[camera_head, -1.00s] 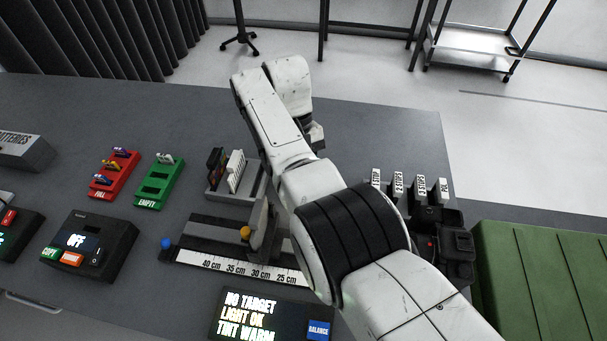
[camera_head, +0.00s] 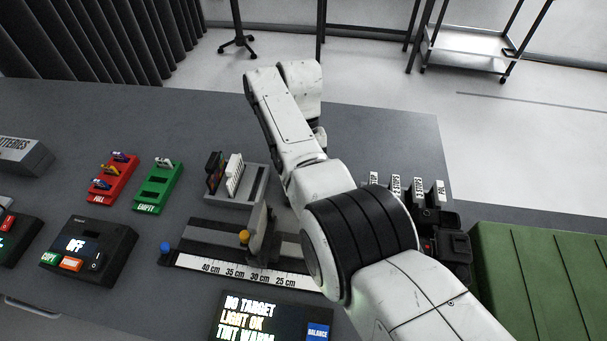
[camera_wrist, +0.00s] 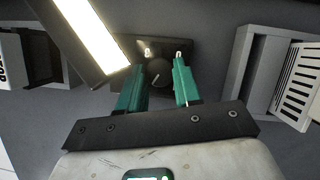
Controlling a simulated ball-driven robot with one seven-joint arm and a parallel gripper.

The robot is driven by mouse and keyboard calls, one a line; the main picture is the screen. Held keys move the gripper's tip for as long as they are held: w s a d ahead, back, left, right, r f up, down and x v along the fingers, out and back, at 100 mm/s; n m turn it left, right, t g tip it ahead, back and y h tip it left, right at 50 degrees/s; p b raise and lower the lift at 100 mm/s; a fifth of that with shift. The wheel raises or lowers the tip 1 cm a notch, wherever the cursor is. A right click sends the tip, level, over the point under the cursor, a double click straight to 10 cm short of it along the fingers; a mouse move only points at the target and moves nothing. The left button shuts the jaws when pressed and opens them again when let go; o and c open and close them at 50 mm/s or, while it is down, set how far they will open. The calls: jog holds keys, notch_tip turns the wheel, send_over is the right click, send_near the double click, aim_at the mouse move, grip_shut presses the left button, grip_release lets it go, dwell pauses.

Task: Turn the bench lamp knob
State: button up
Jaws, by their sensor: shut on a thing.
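The bench lamp knob (camera_wrist: 158,72) is a dark round dial with a light pointer mark, set on a black base (camera_wrist: 185,50) in the wrist view. My gripper (camera_wrist: 158,78) has teal fingers on either side of the knob and is shut on it. A long glowing lamp panel (camera_wrist: 92,35) crosses the upper left of the wrist view, close to the left finger. In the head view my arm hides the knob and the gripper.
A grey rack (camera_wrist: 246,75) stands right of the gripper. In the head view a ruler rail (camera_head: 240,272), a red tray (camera_head: 108,190) and a green tray (camera_head: 152,200) lie left of my arm. A display (camera_head: 255,312) reads "NO TARGET, LIGHT OK, TINT WARM".

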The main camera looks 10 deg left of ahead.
jog(key=shift+w, duration=0.1)
jog(key=o, duration=1)
jog(key=shift+o, duration=0.2)
